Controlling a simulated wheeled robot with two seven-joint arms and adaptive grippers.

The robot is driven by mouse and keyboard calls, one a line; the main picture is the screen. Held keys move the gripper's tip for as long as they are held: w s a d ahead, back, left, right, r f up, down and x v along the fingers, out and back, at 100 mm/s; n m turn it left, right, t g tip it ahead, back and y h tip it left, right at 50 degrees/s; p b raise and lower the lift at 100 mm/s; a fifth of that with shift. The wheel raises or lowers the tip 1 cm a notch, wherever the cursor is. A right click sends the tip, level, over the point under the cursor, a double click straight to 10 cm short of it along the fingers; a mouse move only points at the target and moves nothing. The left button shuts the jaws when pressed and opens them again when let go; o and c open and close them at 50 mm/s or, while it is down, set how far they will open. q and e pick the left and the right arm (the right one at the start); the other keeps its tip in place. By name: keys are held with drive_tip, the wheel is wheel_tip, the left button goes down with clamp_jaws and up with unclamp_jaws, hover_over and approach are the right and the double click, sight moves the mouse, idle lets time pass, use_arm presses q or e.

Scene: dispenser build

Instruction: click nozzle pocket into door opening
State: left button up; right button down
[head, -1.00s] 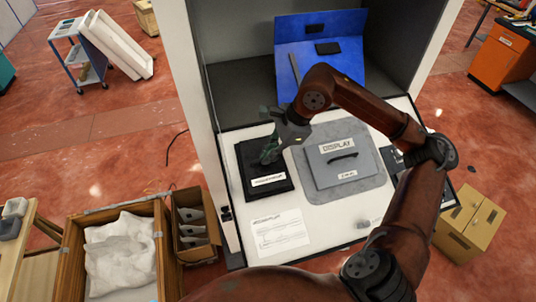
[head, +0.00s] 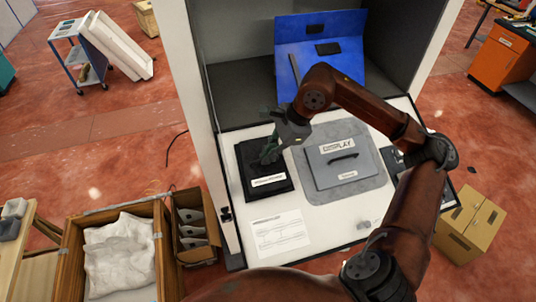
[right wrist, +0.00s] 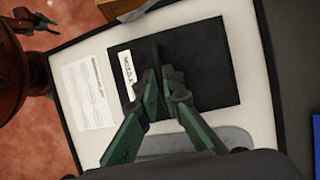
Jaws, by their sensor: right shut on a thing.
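My right gripper (head: 268,157) points down over a flat black tray or mat (head: 252,167) with a white label, on the left of the white worktop. In the right wrist view the green fingers (right wrist: 160,78) are closed together on a thin dark piece (right wrist: 155,52), black against black, so its outline is hard to tell. I cannot tell whether it is the nozzle pocket. A grey panel with a black handle, marked DISPLAY (head: 367,165), lies to the right of the gripper; it may be the door. No opening in it can be made out.
A blue panel (head: 345,70) with black parts stands at the back of the cabinet. A printed sheet (head: 280,233) lies at the worktop's front left. An open box (head: 200,250) and a wooden crate (head: 163,262) stand left of the worktop. My right arm spans its right side.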

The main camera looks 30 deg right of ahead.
drive_tip(key=shift+w+f+b, duration=0.1)
drive_tip(key=shift+f+b, duration=0.15)
drive_tip(key=shift+b, duration=0.05)
idle(0.4)
drive_tip(key=c, duration=2)
unclamp_jaws()
drive_tip(key=shift+o, duration=0.3)
drive_tip(key=o, duration=0.4)
drive_tip(key=shift+r, duration=0.1)
drive_tip(key=shift+p+v, duration=0.9)
drive_tip(key=shift+v, duration=2.05)
